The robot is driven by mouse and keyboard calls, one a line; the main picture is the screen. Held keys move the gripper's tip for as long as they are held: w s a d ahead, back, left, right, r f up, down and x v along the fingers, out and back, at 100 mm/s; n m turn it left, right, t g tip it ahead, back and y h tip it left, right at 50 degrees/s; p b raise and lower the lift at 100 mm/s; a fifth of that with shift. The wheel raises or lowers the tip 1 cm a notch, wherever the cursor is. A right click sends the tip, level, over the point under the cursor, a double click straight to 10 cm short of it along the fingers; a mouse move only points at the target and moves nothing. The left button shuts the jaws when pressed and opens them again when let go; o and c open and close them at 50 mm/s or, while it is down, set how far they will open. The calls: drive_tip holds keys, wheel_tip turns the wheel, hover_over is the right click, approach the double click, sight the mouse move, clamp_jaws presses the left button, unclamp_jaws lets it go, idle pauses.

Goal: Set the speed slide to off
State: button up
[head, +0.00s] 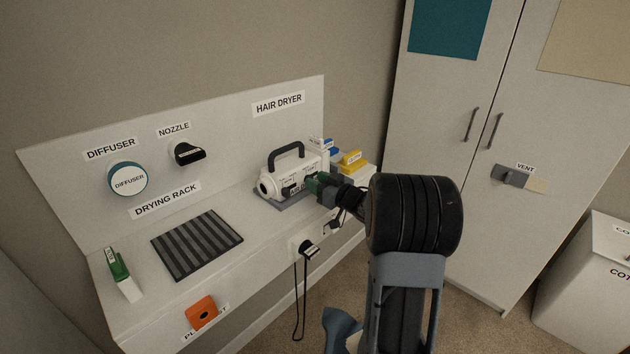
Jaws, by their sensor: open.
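The hair dryer (271,183) is a white body with a black carrying handle, standing on a grey base on the counter. Small dark controls with labels (290,191) sit on its front side. Their print is too small to read, so I cannot tell which is the speed slide or how it is set. My gripper (313,187) is open at the right part of that front side, its tips close to the controls. I cannot tell whether they touch. My gripper and arm hide part of the dryer's right side.
A striped drying rack (197,245) and a green-and-white bottle (121,272) are on the left of the counter. Yellow and blue items (352,158) stand behind my gripper. A plug with a cord (309,251) hangs at the front edge. A cabinet (430,150) stands at right.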

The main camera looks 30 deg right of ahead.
drive_tip(key=v, duration=1.2)
drive_tip(key=shift+s, duration=0.25)
drive_tip(key=shift+r, duration=0.1)
